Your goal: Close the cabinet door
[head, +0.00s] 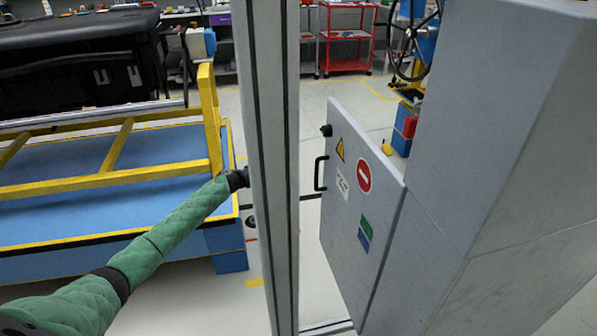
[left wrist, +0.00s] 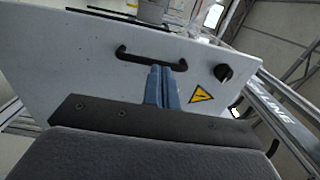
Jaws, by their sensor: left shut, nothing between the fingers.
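The grey cabinet door (head: 352,225) stands open, hinged on its right side at the grey cabinet (head: 480,200). It bears a black handle (head: 320,173), a black knob (head: 326,130) and several stickers. My left arm reaches in from the left in a green sleeve, and its end is hidden behind a vertical post in the head view. In the left wrist view, my left gripper (left wrist: 163,68) has its blue fingers shut and empty, with the tips in front of the door (left wrist: 75,75) by the handle (left wrist: 128,53). Whether they touch the door is unclear. My right gripper is not in view.
The grey vertical post (head: 268,150) stands between my left arm and the door. A blue platform with a yellow frame (head: 110,180) fills the left. A red cart (head: 346,45) stands far back. Bare floor shows behind the post and door.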

